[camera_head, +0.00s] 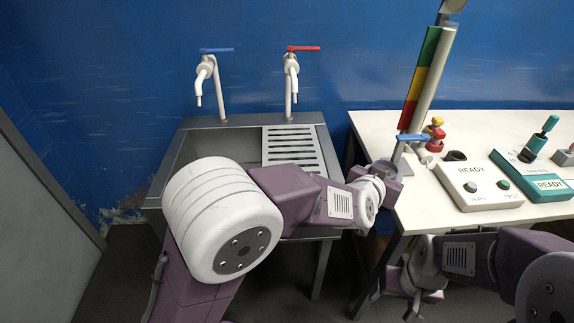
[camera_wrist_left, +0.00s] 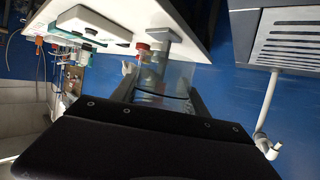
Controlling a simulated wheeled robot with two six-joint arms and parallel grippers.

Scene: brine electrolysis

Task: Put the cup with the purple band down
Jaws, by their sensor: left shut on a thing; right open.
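My left gripper (camera_wrist_left: 160,92) is shut on a clear, see-through cup (camera_wrist_left: 178,78), which shows between its two fingers in the left wrist view. I cannot make out a purple band on it. In the head view my left arm reaches right across the front of the sink, and the left gripper (camera_head: 384,172) is at the left edge of the white table (camera_head: 430,222). The cup is small and mostly hidden there. My right gripper (camera_head: 392,296) is open, low in front of the table, below its top.
A metal sink (camera_head: 213,148) with a slotted draining board (camera_head: 290,147) stands left of the table, under blue-handled and red-handled taps.

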